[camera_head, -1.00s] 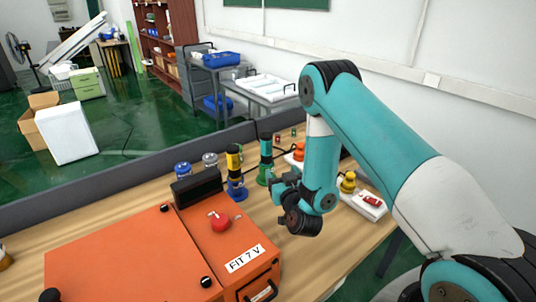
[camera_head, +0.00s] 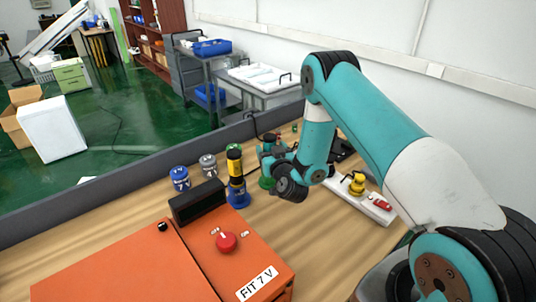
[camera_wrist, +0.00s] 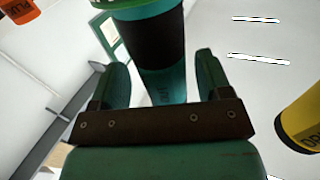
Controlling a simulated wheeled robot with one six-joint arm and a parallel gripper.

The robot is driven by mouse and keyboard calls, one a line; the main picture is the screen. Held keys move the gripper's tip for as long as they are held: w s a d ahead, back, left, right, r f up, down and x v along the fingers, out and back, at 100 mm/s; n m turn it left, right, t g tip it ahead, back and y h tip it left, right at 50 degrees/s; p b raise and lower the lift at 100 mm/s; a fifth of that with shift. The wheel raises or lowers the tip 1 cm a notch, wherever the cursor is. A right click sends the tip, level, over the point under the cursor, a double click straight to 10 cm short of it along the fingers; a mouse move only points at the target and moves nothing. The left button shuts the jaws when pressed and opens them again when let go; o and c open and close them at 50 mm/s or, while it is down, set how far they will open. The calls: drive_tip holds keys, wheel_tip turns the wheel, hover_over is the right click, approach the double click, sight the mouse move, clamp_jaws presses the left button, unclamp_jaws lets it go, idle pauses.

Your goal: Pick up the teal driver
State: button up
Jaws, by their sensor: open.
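The teal driver is a teal and black cylinder in the wrist view (camera_wrist: 150,45), lined up between the two fingers of my open gripper (camera_wrist: 163,80). I cannot tell whether the fingers touch it. In the head view my gripper (camera_head: 272,157) is at the driver's place, low over the table, and hides most of it. A green base (camera_head: 267,183) shows just below the gripper there.
A yellow and black driver (camera_head: 235,165) stands in a blue base close to the left of my gripper. Blue (camera_head: 180,178) and grey (camera_head: 208,165) pieces stand further left. An orange box (camera_head: 215,240) is in front. A white power strip (camera_head: 372,204) lies right.

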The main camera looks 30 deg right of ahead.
drive_tip(key=shift+w+a, duration=0.3)
drive_tip(key=shift+w, duration=0.3)
drive_tip(key=shift+s+d, duration=0.1)
drive_tip(key=shift+d, duration=0.1)
drive_tip(key=shift+c, duration=1.1)
drive_tip(key=shift+d, duration=0.1)
drive_tip(key=c, duration=0.8)
drive_tip(key=shift+r, duration=0.15)
wheel_tip(320, 180, up, 20)
drive_tip(key=p, duration=1.1)
drive_tip(key=shift+p, duration=0.35)
drive_tip(key=shift+o, duration=1.4)
drive_tip(key=c, duration=0.4)
drive_tip(key=shift+o, duration=0.2)
